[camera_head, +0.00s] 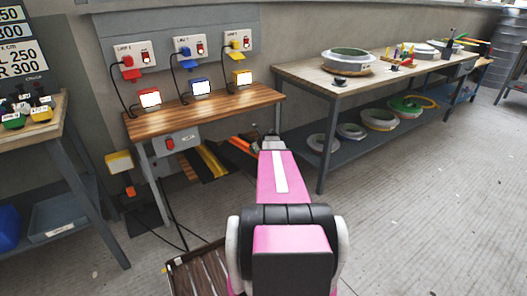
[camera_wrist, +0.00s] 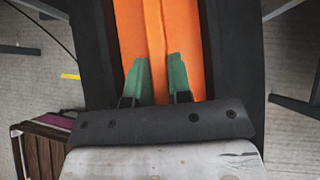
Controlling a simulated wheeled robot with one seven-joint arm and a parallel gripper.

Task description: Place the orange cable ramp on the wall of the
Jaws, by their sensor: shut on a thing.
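The orange cable ramp (camera_wrist: 158,22) fills the top middle of the wrist view, a long orange strip with black sides. My gripper (camera_wrist: 161,65) is shut on it, its two green fingertips against the orange middle. In the head view the ramp (camera_head: 243,146) shows as a small orange piece just left of my wrist, under the wooden workbench; my arm hides part of it. Whether it is lifted or still rests on something cannot be told. The task line names no full place for the wall.
Yellow-and-black ramps (camera_head: 208,162) lie to the left of the orange one. The wooden workbench (camera_head: 205,112) carries three small lit units below wall boxes. A long bench (camera_head: 300,72) with ring moulds stands at right. A slatted crate (camera_head: 197,275) is at lower left. Floor at right is clear.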

